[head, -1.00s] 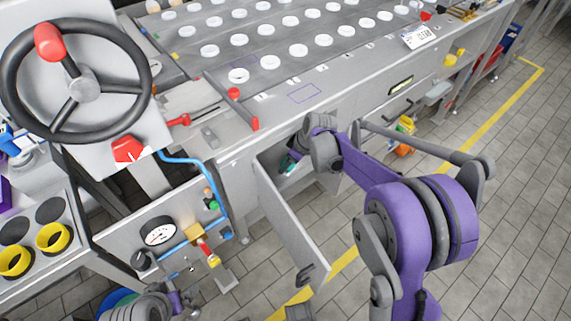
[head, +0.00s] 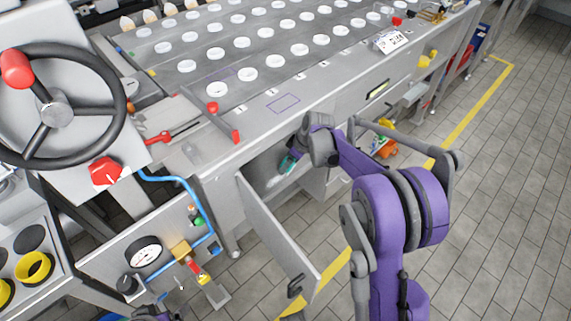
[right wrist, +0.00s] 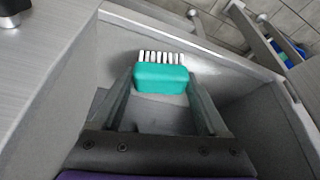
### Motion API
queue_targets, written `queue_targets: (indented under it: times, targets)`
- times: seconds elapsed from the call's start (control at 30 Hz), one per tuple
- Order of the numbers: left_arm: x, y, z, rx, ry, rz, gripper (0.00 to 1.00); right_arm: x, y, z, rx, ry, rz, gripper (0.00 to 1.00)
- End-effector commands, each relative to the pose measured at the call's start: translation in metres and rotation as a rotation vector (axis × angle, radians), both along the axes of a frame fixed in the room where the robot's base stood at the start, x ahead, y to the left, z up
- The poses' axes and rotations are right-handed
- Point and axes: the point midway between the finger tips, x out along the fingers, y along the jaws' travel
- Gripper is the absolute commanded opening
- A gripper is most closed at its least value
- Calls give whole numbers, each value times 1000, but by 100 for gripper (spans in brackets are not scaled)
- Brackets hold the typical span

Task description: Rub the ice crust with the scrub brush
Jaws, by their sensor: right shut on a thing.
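The scrub brush has a teal body and white bristles; it shows in the right wrist view (right wrist: 160,78) and, small, in the head view (head: 288,163). My right gripper (right wrist: 160,86) is shut on its body, with one finger on each side and the bristles pointing away from the palm. The brush is inside an open grey compartment under the counter. A pale patch (head: 272,182) shows in the compartment beside the brush; it may be the ice crust, but I cannot tell for sure. Whether the bristles touch anything is unclear.
The compartment door (head: 278,235) hangs open left of my right arm. The counter (head: 285,104) above carries rows of white discs. A steering wheel (head: 55,112) and a panel with a gauge (head: 146,252) and blue pipe stand at left. Floor is free at right.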

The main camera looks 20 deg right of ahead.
Motion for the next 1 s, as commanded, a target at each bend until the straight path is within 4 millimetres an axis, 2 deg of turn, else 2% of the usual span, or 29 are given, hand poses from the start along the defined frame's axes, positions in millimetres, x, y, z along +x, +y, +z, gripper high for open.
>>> queue_targets:
  times: [0.17, 0.5, 0.77, 1.0]
  targets:
    - [0, 0, -1, 0, 1, 0, 100, 1, 5, -3, 0, -1, 3, 11]
    - [0, 0, -2, 0, 1, 0, 100, -9, 34, -5, 2, 1, 7, 11]
    - [0, 0, -2, 0, 1, 0, 100, -13, 44, -5, 2, 1, 7, 11]
    - [0, 0, -1, 0, 1, 0, 100, -20, 62, -5, 2, 0, 8, 11]
